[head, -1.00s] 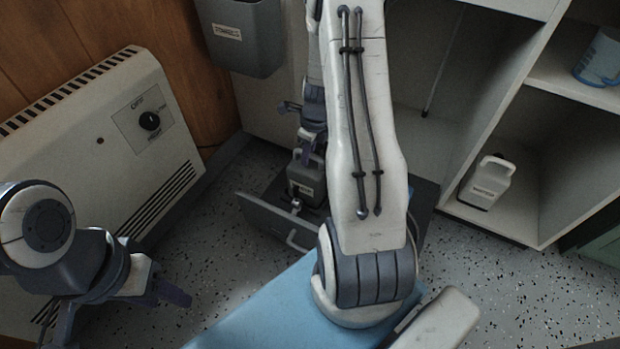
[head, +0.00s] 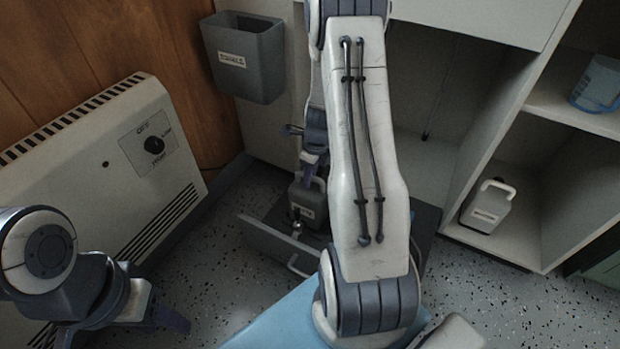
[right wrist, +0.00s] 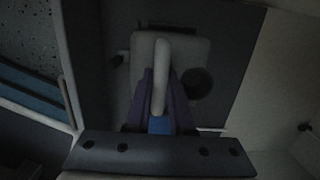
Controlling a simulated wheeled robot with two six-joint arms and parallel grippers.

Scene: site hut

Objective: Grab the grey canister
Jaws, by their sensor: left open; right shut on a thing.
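The grey canister (head: 303,197) is a dark box-like can with a label, standing in or just above an open grey drawer (head: 272,240). My right gripper (head: 313,172) comes down on it from above, partly hidden by my right arm. In the right wrist view the purple fingers of my right gripper (right wrist: 160,78) are closed on the upright handle of the canister (right wrist: 187,55). Whether its base touches the drawer floor is hidden. My left gripper (head: 125,332) is open and empty, low at the left and far from the canister.
A beige heater (head: 110,180) stands at the left. A grey bin (head: 245,65) hangs on the cabinet at the back. The speckled floor (head: 490,290) at lower right is open.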

